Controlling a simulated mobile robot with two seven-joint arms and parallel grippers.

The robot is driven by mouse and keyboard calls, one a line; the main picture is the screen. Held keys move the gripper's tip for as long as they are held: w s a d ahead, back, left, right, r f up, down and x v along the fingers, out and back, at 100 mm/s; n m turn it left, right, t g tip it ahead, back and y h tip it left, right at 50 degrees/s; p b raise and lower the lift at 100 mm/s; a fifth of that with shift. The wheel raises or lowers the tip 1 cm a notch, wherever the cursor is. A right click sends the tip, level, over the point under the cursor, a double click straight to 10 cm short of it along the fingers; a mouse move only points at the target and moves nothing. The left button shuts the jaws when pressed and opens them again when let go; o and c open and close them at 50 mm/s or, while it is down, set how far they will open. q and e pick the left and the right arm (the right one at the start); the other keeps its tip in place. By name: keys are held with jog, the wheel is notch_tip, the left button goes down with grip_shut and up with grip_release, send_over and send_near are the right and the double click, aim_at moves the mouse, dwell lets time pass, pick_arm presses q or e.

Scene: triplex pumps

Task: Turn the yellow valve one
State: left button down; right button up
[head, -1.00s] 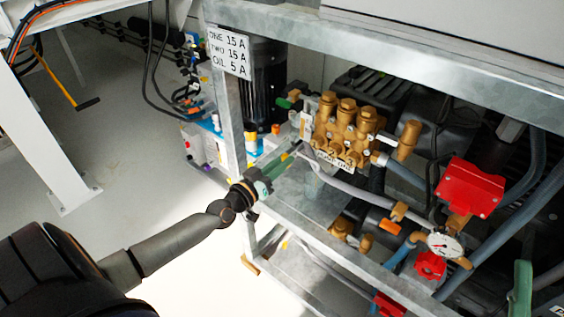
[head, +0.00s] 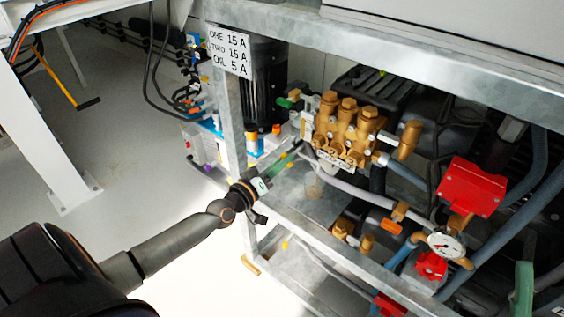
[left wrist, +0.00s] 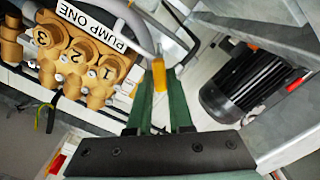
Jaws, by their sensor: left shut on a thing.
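The yellow valve (left wrist: 158,76) shows in the left wrist view as a slim yellow-orange handle beside the brass pump labelled PUMP ONE. My left gripper (left wrist: 160,84) has its two green fingers on either side of this handle and is shut on it. In the head view, my left gripper (head: 288,156) reaches in from the left to just left of the brass pump (head: 343,128). The handle is mostly hidden there by the fingers. A green finger-like part (head: 522,290) at the lower right edge appears to be my right gripper; its jaws cannot be made out.
A metal frame post (head: 231,125) stands close left of my left gripper, and a frame rail (head: 340,255) runs below it. A grey hose, a red box (head: 470,187) and a gauge (head: 444,245) lie to the right. A black motor (left wrist: 250,82) is near the fingers.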

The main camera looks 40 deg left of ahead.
pick_arm(q)
jog(key=c, duration=0.8)
grip_release()
jog(key=s, duration=0.4)
jog(key=s+p, duration=0.1)
jog(key=s, duration=0.3)
jog(key=s+a+p, duration=0.1)
jog(key=s, duration=0.3)
jog(key=shift+s, duration=0.25)
pick_arm(e)
jog(key=w+f+m+h, duration=0.4)
jog(key=w+f+h, duration=0.1)
jog(key=f+h, duration=0.1)
jog(key=shift+d+m+g, duration=0.4)
jog(key=shift+d, duration=0.05)
jog(key=shift+f, duration=0.1)
